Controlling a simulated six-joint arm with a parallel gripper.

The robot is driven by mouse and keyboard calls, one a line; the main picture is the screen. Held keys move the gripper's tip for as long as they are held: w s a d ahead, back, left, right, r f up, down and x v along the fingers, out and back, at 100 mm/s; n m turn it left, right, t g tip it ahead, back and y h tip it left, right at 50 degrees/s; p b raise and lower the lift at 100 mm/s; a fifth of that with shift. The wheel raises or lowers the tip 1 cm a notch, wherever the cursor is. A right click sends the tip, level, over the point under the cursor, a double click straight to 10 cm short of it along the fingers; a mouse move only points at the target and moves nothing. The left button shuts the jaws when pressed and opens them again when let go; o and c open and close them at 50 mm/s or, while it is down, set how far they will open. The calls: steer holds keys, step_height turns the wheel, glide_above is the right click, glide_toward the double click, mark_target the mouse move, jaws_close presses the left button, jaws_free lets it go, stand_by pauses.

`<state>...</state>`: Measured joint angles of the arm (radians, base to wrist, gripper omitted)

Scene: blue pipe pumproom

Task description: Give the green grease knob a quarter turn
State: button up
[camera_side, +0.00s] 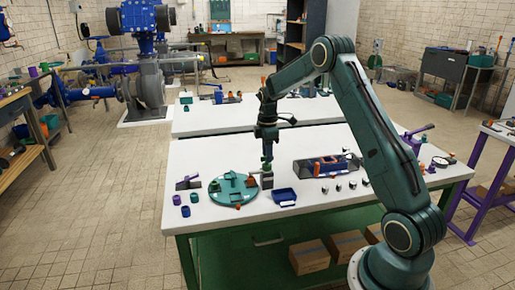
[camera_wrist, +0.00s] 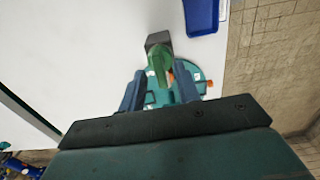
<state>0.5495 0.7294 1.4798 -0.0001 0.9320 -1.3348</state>
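The green grease knob (camera_side: 267,167) sits on top of a small dark grey block (camera_side: 267,181) near the front of the white worktable (camera_side: 230,155). In the wrist view the green knob (camera_wrist: 159,63) shows just past my fingertips, with the dark block (camera_wrist: 157,39) behind it. My gripper (camera_side: 267,152) points down directly above the knob. In the wrist view my gripper (camera_wrist: 160,78) has its two blue fingers apart, one on each side of the knob. I cannot see clear contact between fingers and knob.
A round teal plate (camera_side: 232,190) with small parts lies left of the block. A blue tray (camera_side: 284,197) is close on the right. A grey tray with orange and blue parts (camera_side: 328,166) lies farther right. The table's left part is mostly clear.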

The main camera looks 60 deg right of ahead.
steer(key=shift+f, duration=0.2)
jaws_close()
